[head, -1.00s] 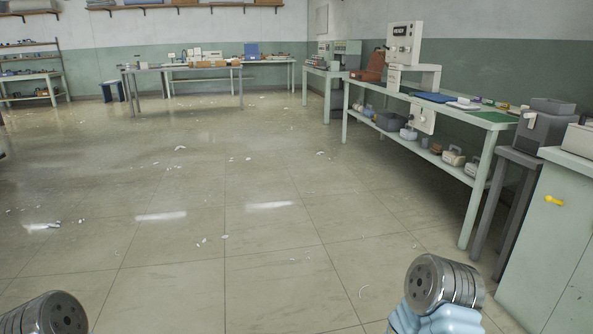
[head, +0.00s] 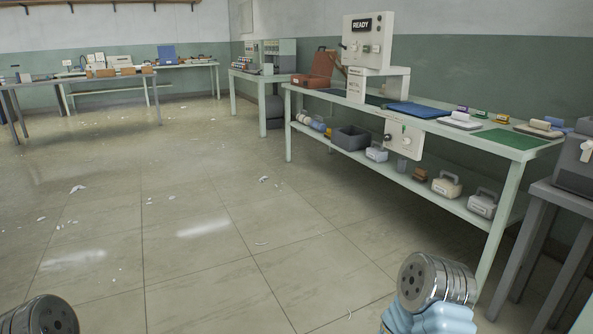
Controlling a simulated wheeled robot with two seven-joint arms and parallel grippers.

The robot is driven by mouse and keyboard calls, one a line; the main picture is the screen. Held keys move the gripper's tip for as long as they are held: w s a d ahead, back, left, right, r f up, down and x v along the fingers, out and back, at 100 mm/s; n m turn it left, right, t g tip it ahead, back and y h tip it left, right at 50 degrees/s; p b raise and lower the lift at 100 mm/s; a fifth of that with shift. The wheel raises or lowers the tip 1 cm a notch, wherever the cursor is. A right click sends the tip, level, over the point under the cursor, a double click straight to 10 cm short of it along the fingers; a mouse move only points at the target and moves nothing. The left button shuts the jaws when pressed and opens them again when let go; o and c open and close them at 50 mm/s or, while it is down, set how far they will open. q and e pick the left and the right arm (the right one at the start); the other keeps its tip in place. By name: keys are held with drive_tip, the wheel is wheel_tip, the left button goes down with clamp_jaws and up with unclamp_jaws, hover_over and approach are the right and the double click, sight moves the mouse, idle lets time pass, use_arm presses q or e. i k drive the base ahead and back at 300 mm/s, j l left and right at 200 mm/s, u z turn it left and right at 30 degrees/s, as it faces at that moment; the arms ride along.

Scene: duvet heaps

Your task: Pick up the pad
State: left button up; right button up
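A flat blue pad (head: 417,110) lies on the top of the long pale green bench (head: 478,128) along the right wall, to the right of the machine with the "READY" sign. A flat green mat (head: 507,139) lies nearer on the same bench top. I cannot tell which of the two the task calls the pad. Only metal and light blue parts of my arms show at the bottom left and bottom right of the head view. No fingers of either gripper are in view. Both flat items are well ahead of my arms, with nothing touching them.
The READY machine (head: 366,50) stands on the bench. Small white pads and coloured blocks lie behind the mat. The lower shelf holds a grey bin (head: 351,138) and several handled weights. A grey stand (head: 563,197) is at right. The floor has scattered white scraps but is largely open.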

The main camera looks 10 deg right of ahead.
sight(461, 120)
drive_tip(key=i+z, duration=0.8)
drive_tip(key=z, duration=0.2)
drive_tip(key=i+j+z, duration=0.25)
drive_tip(key=i+z, duration=0.25)
drive_tip(key=i+j+z, duration=0.25)
drive_tip(key=z, duration=0.2)
